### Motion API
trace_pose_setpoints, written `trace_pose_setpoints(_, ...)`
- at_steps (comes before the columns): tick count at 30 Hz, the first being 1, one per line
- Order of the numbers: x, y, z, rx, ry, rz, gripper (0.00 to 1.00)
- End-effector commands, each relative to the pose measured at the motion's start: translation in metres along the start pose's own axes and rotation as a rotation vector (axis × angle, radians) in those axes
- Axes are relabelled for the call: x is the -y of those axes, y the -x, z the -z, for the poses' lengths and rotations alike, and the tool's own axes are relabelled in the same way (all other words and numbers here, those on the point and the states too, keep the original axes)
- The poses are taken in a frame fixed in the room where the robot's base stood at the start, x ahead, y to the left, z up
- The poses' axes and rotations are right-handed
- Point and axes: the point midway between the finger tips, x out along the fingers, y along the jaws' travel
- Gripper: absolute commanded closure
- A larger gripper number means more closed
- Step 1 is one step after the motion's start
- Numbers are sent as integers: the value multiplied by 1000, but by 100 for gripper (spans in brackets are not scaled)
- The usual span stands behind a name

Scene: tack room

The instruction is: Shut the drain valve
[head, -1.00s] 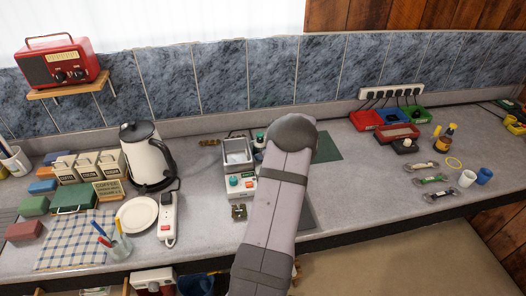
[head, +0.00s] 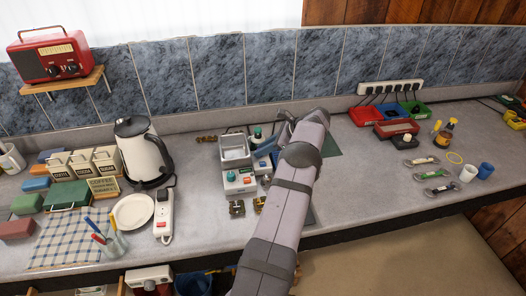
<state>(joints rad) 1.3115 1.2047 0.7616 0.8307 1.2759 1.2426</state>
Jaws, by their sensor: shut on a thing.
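A small grey bath unit (head: 240,182) with a metal basin (head: 235,148) stands on the worktop left of my arm. It has a teal knob and a red knob on its front. A blue part (head: 266,146) shows beside it, partly behind my arm. I cannot tell which part is the drain valve. My gripper (head: 284,118) is at the arm's far end, just right of the unit. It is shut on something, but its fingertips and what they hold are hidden.
A kettle (head: 143,150), white plate (head: 133,211) and power strip (head: 163,215) stand to the left. Coloured bins (head: 391,118) and cups (head: 467,173) are to the right. Bare worktop (head: 365,185) lies between my arm and the right-hand things. A tiled wall (head: 215,75) is behind.

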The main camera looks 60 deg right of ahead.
Motion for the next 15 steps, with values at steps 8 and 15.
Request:
trace_pose_setpoints(8,1,-1,0,4,35,-33,100)
trace_pose_setpoints(15,1,0,-1,6,45,-43,100)
